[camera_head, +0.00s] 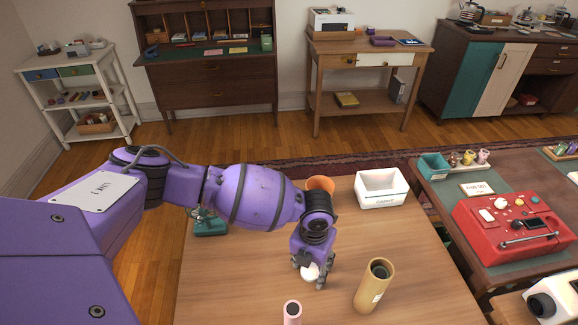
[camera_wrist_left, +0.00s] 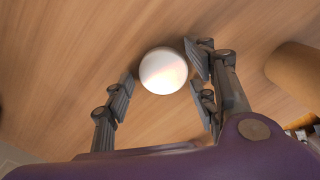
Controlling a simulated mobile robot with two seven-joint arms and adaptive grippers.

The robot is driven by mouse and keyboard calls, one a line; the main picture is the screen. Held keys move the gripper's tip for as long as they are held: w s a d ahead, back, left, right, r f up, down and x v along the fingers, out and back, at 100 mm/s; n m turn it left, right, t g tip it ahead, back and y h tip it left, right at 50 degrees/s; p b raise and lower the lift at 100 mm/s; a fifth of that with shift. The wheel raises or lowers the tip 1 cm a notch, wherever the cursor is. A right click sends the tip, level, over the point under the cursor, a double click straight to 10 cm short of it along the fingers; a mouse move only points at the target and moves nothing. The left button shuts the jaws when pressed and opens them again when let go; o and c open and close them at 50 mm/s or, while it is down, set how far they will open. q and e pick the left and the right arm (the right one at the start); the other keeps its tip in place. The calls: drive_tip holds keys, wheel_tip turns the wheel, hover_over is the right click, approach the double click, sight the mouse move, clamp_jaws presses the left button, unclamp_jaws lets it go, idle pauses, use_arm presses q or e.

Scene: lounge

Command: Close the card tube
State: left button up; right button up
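The card tube (camera_head: 368,292) is a tan cylinder standing upright on the wooden table, with a dark opening at its top and a small white label. Part of a tan cylinder, likely the same tube (camera_wrist_left: 296,72), shows at the right of the left wrist view. A small round white piece (camera_head: 309,272), perhaps the tube's cap, is between the fingers of my left gripper (camera_head: 313,279), left of the tube. In the left wrist view the white piece (camera_wrist_left: 163,70) sits between the fingertips, with a narrow gap at the left finger. My right gripper is not in view.
A pink cylinder (camera_head: 292,312) stands at the table's front. An orange cup (camera_head: 320,184), a white box (camera_head: 381,203) and a teal object (camera_head: 211,224) are farther back. A table with a red machine (camera_head: 515,229) stands to the right. The wooden table (camera_head: 245,285) is clear at left front.

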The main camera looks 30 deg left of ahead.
use_arm(q)
drive_tip(key=shift+w+r, duration=0.1)
drive_tip(key=c, duration=0.4)
drive_tip(key=shift+r, duration=0.6)
drive_tip(key=s+d+r, duration=0.3)
drive_tip(key=r, duration=0.1)
drive_tip(key=s+d+r, duration=0.3)
drive_tip(key=s+d+r+p, duration=0.1)
drive_tip(key=s+d+r, duration=0.2)
drive_tip(key=s+r, duration=0.1)
drive_tip(key=shift+s+d+r, duration=0.1)
drive_tip(key=shift+d+r, duration=0.25)
